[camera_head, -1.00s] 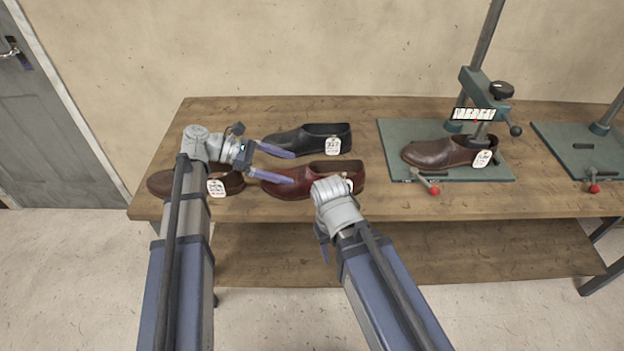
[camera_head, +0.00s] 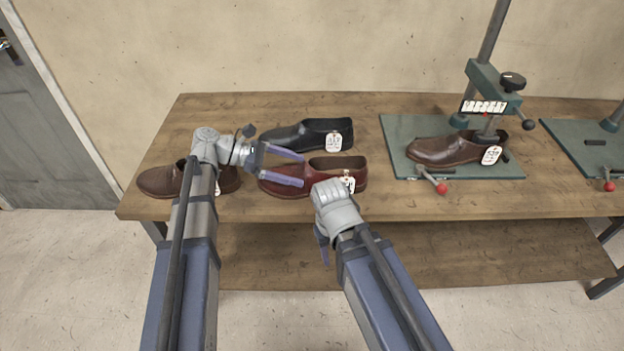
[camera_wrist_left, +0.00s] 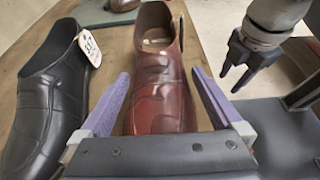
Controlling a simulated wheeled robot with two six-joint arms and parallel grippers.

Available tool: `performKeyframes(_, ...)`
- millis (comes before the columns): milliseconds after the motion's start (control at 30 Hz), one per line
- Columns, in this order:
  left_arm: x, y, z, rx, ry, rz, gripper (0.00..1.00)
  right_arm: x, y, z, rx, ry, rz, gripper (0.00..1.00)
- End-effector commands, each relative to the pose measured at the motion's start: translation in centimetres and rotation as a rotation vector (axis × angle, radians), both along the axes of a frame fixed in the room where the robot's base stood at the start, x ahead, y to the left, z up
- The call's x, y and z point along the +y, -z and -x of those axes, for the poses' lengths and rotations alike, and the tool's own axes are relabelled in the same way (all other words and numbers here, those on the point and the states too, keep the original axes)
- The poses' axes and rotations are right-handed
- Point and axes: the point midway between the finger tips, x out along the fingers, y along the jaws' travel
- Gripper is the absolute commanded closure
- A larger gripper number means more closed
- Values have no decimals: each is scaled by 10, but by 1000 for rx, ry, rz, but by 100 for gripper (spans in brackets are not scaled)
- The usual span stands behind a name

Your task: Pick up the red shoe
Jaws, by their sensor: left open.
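The red shoe (camera_head: 316,171) is dark red and lies on the wooden table, toe to the left, with a white tag near its heel. In the left wrist view the red shoe (camera_wrist_left: 160,85) points its toe at my left gripper (camera_wrist_left: 165,100), with one finger on each side. In the head view my left gripper (camera_head: 300,169) is open and empty, its fingers over the shoe's toe end. I cannot tell whether they touch it. My right gripper (camera_head: 323,245) hangs in front of the table edge, mostly hidden by its own wrist; in the left wrist view (camera_wrist_left: 236,78) its fingers look apart.
A black shoe (camera_head: 300,136) lies close behind the red one. A brown shoe (camera_head: 160,181) is at left, partly behind my left arm. A green stitcher (camera_head: 485,90) holds another brown shoe (camera_head: 445,149) at right. Bare table (camera_head: 400,205) lies between.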

Motion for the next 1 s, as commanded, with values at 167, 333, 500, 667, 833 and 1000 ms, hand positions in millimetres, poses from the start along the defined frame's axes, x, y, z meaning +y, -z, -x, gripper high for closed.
performKeyframes(167,-7,2,0,0,1,0,0,0,2,0,0,0,0,50)
performKeyframes(333,-29,9,-1,-1,3,0,0,0,9,0,0,0,0,50)
performKeyframes(500,-48,16,-1,-1,-1,0,0,0,16,0,0,0,0,50)
performKeyframes(667,-49,15,-2,-2,-2,0,0,0,15,0,0,0,0,50)
performKeyframes(833,-49,15,-2,-2,-1,-1,12,0,15,0,0,0,0,50)
performKeyframes(1000,-49,15,-2,-2,-1,-1,31,0,15,0,0,0,0,50)
